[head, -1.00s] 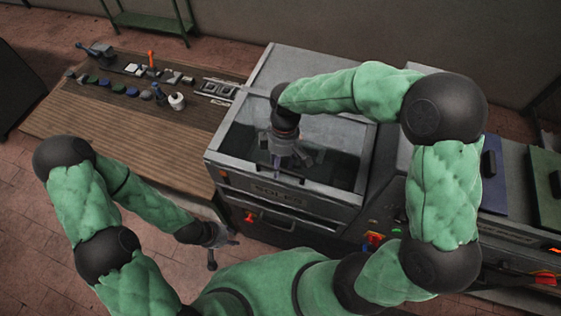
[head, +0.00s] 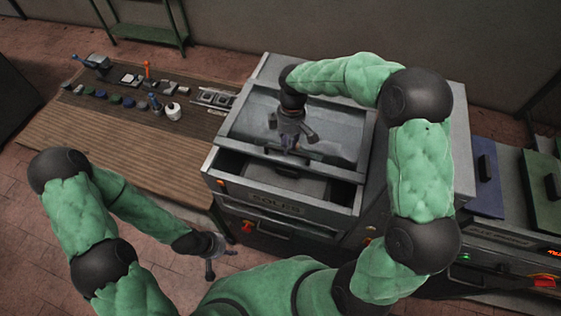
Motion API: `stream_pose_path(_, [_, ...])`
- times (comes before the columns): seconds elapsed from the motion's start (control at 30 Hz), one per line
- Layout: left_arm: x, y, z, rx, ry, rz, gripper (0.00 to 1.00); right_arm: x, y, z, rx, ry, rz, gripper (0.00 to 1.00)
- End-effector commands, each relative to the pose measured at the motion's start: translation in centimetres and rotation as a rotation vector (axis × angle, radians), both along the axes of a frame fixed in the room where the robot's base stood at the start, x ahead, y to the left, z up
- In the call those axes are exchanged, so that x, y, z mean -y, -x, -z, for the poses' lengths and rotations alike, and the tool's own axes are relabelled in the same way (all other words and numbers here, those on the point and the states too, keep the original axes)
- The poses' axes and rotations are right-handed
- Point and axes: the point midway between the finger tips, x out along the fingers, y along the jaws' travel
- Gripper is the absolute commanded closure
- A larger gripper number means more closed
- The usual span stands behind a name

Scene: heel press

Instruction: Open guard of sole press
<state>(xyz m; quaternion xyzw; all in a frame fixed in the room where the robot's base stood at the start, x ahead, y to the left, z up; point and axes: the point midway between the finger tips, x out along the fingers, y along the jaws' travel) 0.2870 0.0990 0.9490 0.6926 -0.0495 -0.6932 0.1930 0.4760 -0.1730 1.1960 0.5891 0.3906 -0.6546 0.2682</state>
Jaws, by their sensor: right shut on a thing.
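The sole press (head: 275,201) is a grey machine marked "SOLES" on its front. Its guard (head: 338,147) is a clear-looking panel with a grey frame. The guard sits back from the front edge, leaving an open gap (head: 240,168) into a dark interior at the front. My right gripper (head: 293,150) reaches down from above and is shut on the guard near the middle of its front bar; its fingers partly hide the gripped spot. My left gripper (head: 221,262) hangs low in front of the machine's left corner, with its fingers apart and empty.
A wooden bench (head: 110,145) at the left holds several small blocks, a white spool (head: 173,111) and tools. A second machine with a blue panel (head: 486,180) and a green panel (head: 543,182) stands at the right. My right arm passes over the press's right side.

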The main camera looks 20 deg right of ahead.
Motion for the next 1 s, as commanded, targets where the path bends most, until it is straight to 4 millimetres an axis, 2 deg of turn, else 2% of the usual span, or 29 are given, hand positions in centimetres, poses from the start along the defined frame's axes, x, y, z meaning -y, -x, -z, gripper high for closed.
stream_pose_path(0.03, [0.0,0.0,-0.2,0.0,0.0,0.0,0.6,1.0,-1.5,0.0,0.002,0.0,0.005,1.0])
stream_pose_path(0.2, [0.0,0.0,-0.6,0.0,0.0,0.0,0.6,3.6,-5.4,0.0,0.002,0.0,0.004,1.0])
stream_pose_path(0.5, [0.0,0.0,-1.4,0.0,0.0,0.0,0.6,7.2,-10.7,-0.1,0.003,0.0,0.002,1.0])
stream_pose_path(0.8, [0.0,0.0,-2.1,0.0,0.0,0.0,0.6,9.5,-14.0,0.0,0.003,0.0,0.001,1.0])
stream_pose_path(1.0, [0.0,0.0,-2.3,0.0,0.0,0.0,0.6,10.1,-15.0,-0.1,0.003,0.0,0.001,1.0])
